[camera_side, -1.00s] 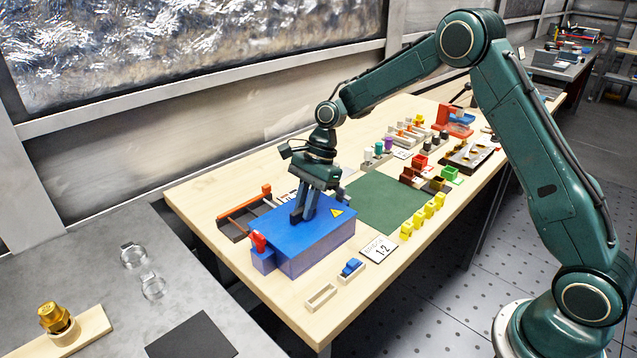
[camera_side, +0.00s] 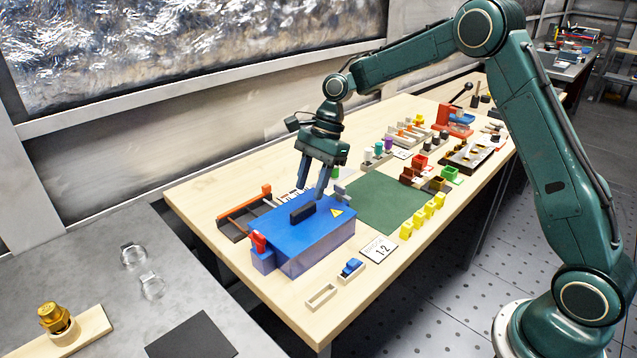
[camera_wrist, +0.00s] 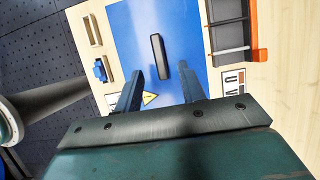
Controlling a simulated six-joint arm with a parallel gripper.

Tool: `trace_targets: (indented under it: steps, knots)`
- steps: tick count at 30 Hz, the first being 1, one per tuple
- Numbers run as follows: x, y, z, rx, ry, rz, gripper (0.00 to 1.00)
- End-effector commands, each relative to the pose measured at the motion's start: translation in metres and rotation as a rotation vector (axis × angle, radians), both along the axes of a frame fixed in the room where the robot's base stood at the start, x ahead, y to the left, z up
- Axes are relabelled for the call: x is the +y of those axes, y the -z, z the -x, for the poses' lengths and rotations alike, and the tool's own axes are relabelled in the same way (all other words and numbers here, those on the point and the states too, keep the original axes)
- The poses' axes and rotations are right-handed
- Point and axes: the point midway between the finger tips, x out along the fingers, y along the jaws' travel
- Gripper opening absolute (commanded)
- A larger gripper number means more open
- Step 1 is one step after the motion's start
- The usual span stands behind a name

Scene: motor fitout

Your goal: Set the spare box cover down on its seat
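The box cover (camera_side: 318,232) is a blue lid with a black bar handle (camera_side: 301,213) and a yellow warning triangle. It lies flat on top of a grey-blue box (camera_side: 318,254); no gap shows between them from the side. My gripper (camera_side: 313,194) is open and empty, raised above the cover and clear of the handle. In the wrist view the blue cover (camera_wrist: 185,30) lies beyond the two spread fingers (camera_wrist: 162,85), with the black handle (camera_wrist: 159,56) standing free between and ahead of them.
A red knob (camera_side: 258,241) is at the box's left end. A dark divided tray (camera_side: 240,222) lies behind the box. A green mat (camera_side: 384,200), yellow blocks (camera_side: 423,216) and a small blue part (camera_side: 351,267) in a holder are to its right.

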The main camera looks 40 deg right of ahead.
Motion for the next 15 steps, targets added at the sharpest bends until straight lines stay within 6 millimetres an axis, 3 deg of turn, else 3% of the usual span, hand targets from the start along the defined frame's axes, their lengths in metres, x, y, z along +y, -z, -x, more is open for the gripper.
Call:
trace_targets:
  steps: [9,15]
  knots:
    - [-0.022,-0.051,-0.001,-0.003,0.0,0.0,0.4]
    - [-0.028,-0.069,0.0,-0.001,0.0,-0.001,0.4]
